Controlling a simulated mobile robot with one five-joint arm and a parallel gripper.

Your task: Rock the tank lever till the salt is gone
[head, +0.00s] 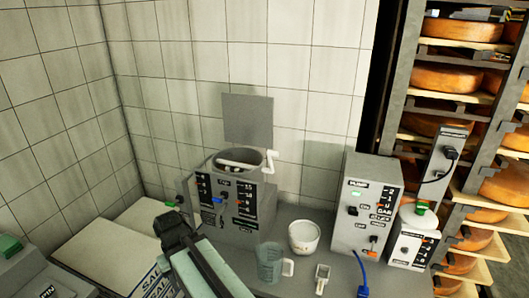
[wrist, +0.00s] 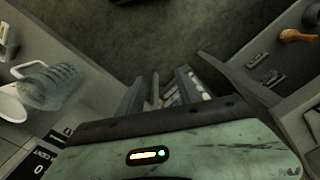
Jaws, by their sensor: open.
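The tank (head: 258,208) is a grey box with a round open vessel on top, standing on the counter by the tiled wall. A white crank-like lever (head: 270,158) sticks up at the vessel's right side. A small blue piece (head: 218,200) shows on its front panel. Something pale lies inside the vessel; I cannot tell whether it is salt. My gripper (wrist: 165,90) is open in the wrist view, with nothing between its fingers and dark floor beyond. It is apart from the tank, which I cannot make out in the wrist view. My gripper's fingers are not clear in the head view.
A ribbed jug (head: 270,262), also in the wrist view (wrist: 52,86), a white cup (head: 304,237) and a small white-handled item (head: 322,278) stand before the tank. A grey pump box (head: 350,225) is right. Salt sacks (head: 105,243) lie left. Cheese racks (head: 395,95) stand right.

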